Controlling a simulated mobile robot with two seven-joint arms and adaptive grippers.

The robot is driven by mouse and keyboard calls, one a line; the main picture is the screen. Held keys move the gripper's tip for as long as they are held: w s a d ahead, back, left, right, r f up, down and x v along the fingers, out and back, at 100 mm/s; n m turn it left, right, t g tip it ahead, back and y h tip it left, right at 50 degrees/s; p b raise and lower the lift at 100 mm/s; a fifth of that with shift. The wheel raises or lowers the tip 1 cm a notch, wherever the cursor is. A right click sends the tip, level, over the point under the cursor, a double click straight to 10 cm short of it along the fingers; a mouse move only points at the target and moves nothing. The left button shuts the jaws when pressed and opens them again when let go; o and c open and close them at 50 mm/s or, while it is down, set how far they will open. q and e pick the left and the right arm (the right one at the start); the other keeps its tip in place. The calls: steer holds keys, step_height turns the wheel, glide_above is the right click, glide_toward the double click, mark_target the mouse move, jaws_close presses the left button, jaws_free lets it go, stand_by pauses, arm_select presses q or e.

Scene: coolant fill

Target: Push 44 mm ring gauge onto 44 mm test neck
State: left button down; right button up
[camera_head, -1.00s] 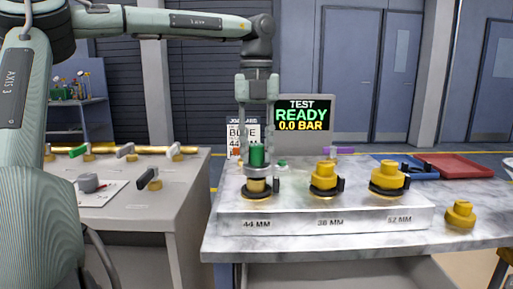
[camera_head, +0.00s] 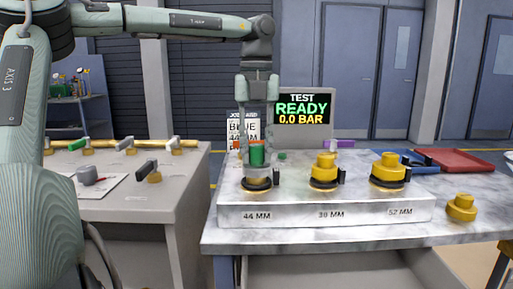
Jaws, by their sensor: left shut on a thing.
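The 44 mm test neck (camera_head: 257,183) is the leftmost of the necks on the marble block, above the "44 MM" label. Only its dark base and a little around it show. The ring gauge (camera_head: 257,171), a grey ring with a green top, sits upright over that neck and hides most of it. I cannot tell how far the ring is seated. My left gripper (camera_head: 257,148) points straight down and is shut on the gauge's green part. My right gripper is not in view.
Yellow-capped necks stand on the block at 38 MM (camera_head: 324,172) and 52 MM (camera_head: 389,170). A loose yellow part (camera_head: 461,208) is at right. A screen (camera_head: 304,112) reads "TEST READY 0.0 BAR". Red (camera_head: 456,163) and blue trays lie behind.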

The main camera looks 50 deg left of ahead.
mark_target(256, 145)
arm_select(q)
steer(key=shift+f, duration=0.3)
steer(key=c, duration=1.1)
jaws_free()
steer(key=shift+r, duration=0.1)
step_height(256, 145, up, 12)
steer(key=shift+f, duration=0.1)
